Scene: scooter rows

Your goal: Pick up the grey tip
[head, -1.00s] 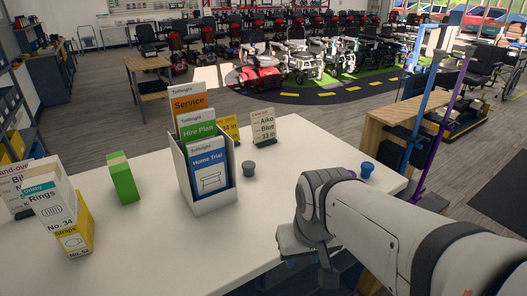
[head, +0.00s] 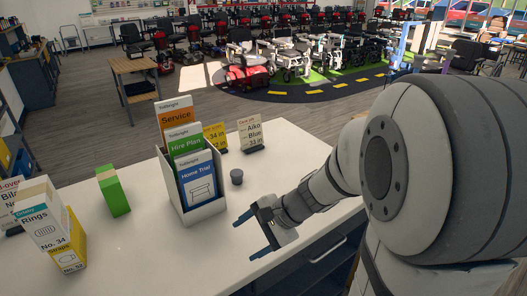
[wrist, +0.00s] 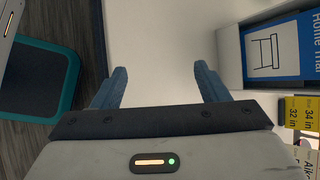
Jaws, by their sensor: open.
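The grey tip (head: 237,177) is a small dark grey cup shape standing on the white table, just right of the leaflet holder. My gripper (head: 243,233) is open and empty over the table's front part, nearer to me than the tip and apart from it. In the wrist view my two blue fingers (wrist: 158,85) are spread with only white tabletop between them. The grey tip does not show in the wrist view.
A white leaflet holder (head: 206,212) with Service, Hire Plan and Home Trial cards stands left of the tip. Behind are small sign cards (head: 251,134). A green box (head: 113,191) and the Rings box (head: 45,222) stand further left. The white tabletop (head: 130,262) is clear in front.

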